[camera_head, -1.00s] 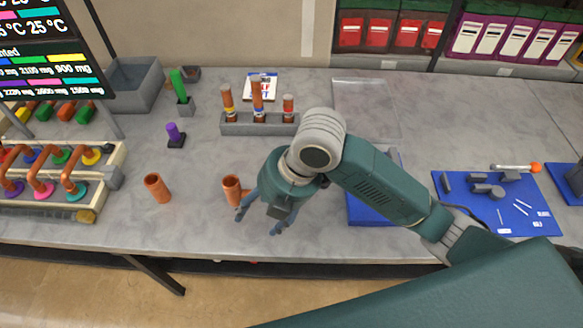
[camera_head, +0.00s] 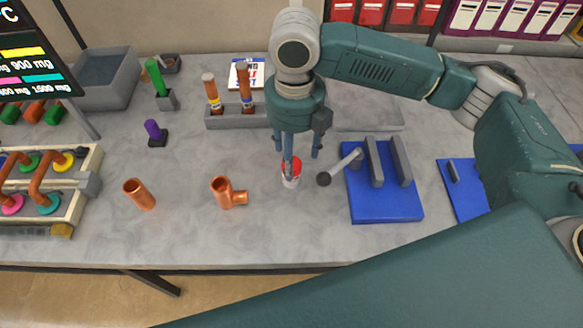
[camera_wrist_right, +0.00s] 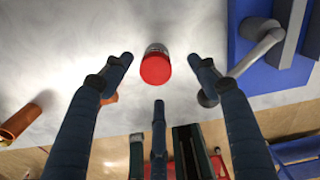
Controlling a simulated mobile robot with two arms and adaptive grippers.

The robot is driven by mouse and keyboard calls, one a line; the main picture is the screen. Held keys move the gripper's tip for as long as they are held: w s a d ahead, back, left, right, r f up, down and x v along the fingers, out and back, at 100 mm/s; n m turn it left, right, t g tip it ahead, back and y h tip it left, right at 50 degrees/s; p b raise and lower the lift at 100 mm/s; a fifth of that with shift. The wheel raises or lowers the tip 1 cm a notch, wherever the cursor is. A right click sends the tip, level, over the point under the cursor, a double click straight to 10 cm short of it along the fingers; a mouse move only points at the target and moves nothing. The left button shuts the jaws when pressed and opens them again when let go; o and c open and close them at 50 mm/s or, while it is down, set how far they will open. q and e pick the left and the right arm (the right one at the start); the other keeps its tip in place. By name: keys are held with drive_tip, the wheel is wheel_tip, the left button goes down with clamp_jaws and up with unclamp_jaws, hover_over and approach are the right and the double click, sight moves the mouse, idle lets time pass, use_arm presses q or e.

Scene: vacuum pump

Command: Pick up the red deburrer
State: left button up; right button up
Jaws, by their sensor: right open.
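The red deburrer (camera_head: 291,168) is a short cylinder with a red top and pale grey lower body. It stands upright on the bench. My right gripper (camera_head: 297,152) points down above it, with its fingers spread. In the right wrist view the red deburrer (camera_wrist_right: 155,68) shows between the spread fingertips of my right gripper (camera_wrist_right: 159,75), with gaps on both sides. The gripper is empty. One finger partly covers the deburrer in the head view. My left gripper is out of view.
A copper tee (camera_head: 226,194) and a copper tube (camera_head: 139,195) stand left of the deburrer. A blue base (camera_head: 388,212) with grey uprights and a lever (camera_head: 342,165) is close on the right. A grey rack (camera_head: 236,121) with copper-topped parts is behind.

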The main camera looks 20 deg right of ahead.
drive_tip(key=f, duration=0.1)
drive_tip(key=f+p, duration=0.1)
drive_tip(key=f, duration=0.2)
drive_tip(key=shift+a+f+p, duration=0.2)
drive_tip(key=shift+a+p, duration=0.05)
drive_tip(key=shift+p, duration=0.05)
drive_tip(key=shift+w+f, duration=0.1)
drive_tip(key=shift+f, duration=0.4)
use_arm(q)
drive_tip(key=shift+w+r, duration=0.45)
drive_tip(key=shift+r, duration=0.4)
use_arm(e)
drive_tip(key=c, duration=1.4)
drive_tip(key=shift+r, duration=0.15)
